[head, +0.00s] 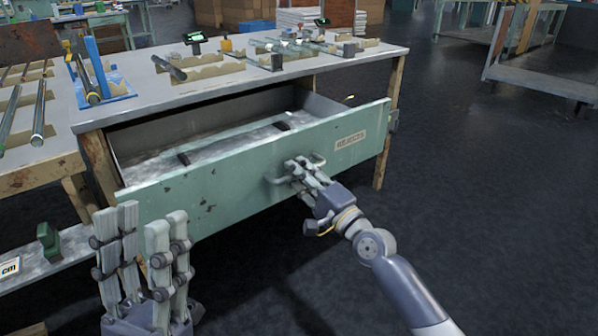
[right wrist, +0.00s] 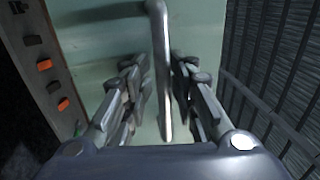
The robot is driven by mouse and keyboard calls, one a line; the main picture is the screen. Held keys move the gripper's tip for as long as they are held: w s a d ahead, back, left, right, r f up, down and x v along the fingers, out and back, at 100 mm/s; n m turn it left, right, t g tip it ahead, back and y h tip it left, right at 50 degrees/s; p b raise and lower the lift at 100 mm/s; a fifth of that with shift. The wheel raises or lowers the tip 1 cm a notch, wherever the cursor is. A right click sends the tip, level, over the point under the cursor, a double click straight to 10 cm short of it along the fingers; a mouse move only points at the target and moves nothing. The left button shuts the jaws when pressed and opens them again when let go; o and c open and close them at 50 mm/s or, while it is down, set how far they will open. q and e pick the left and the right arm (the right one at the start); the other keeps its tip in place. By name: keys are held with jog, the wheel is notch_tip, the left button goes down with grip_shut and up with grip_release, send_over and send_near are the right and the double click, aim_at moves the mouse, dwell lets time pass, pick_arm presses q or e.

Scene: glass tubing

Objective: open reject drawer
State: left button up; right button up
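The reject drawer (head: 235,178) is a pale green front with a "REJECTS" label, pulled well out from under the bench. Its inside shows, with a few small dark items on its floor. The drawer's metal bar handle (right wrist: 160,65) runs between the fingers of my right gripper (right wrist: 160,90) in the right wrist view. The fingers look closed in on both sides of the bar. In the head view my right gripper (head: 305,172) is at the handle on the drawer front. My left gripper (head: 144,225) is open and empty, fingers up, in front of the drawer's left end.
The bench top (head: 225,78) above the drawer holds racks with glass tubes. Another bench with tubes (head: 38,112) stands at the left. A low shelf (head: 40,262) with a green item is at lower left.

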jog(key=shift+r, duration=0.1)
jog(key=v, duration=1.2)
